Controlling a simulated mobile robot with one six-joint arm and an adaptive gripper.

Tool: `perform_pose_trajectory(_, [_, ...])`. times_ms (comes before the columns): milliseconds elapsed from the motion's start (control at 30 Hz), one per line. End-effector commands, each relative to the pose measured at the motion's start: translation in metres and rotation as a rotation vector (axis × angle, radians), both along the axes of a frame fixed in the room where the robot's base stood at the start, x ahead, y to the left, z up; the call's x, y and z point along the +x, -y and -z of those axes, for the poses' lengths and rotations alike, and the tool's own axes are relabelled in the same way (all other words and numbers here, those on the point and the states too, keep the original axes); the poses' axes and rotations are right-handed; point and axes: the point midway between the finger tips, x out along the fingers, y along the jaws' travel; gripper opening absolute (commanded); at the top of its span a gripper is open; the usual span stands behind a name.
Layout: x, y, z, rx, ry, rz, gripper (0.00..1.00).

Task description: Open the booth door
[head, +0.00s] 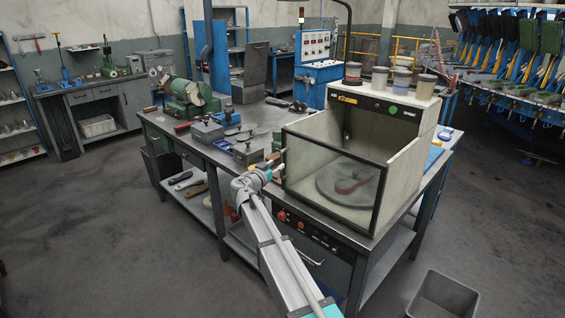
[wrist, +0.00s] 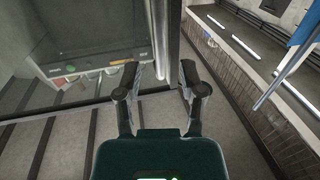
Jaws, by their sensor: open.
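The booth (head: 405,160) stands on the workbench, with a clear door pane in a dark frame (head: 330,146) across its front. The door looks shut. A round turntable with a reddish sole (head: 352,183) on it shows through the pane. My gripper (head: 278,168) is at the door's left edge in the head view. In the wrist view my gripper (wrist: 158,70) is open, with one finger on each side of a pale upright bar (wrist: 160,42) beside the dark door frame (wrist: 172,30). I cannot tell whether the fingers touch the bar.
Several jars (head: 400,80) stand on top of the booth. Metal mould blocks (head: 207,132) and tools lie on the bench left of it. A grey bin (head: 443,296) stands on the floor at the lower right. The floor in front of the bench is otherwise mostly clear.

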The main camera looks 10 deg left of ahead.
Motion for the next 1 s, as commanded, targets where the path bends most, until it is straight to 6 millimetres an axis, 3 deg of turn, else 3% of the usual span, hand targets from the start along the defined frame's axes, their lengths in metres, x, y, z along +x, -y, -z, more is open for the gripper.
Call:
perform_pose_trajectory(300, [0.032,0.016,0.0,0.0,0.0,0.001,0.51])
perform_pose_trajectory(767, [0.037,0.02,0.0,0.0,0.0,0.001,0.51])
perform_pose_trajectory(1000, [0.037,0.02,0.0,0.0,0.0,0.002,0.07])
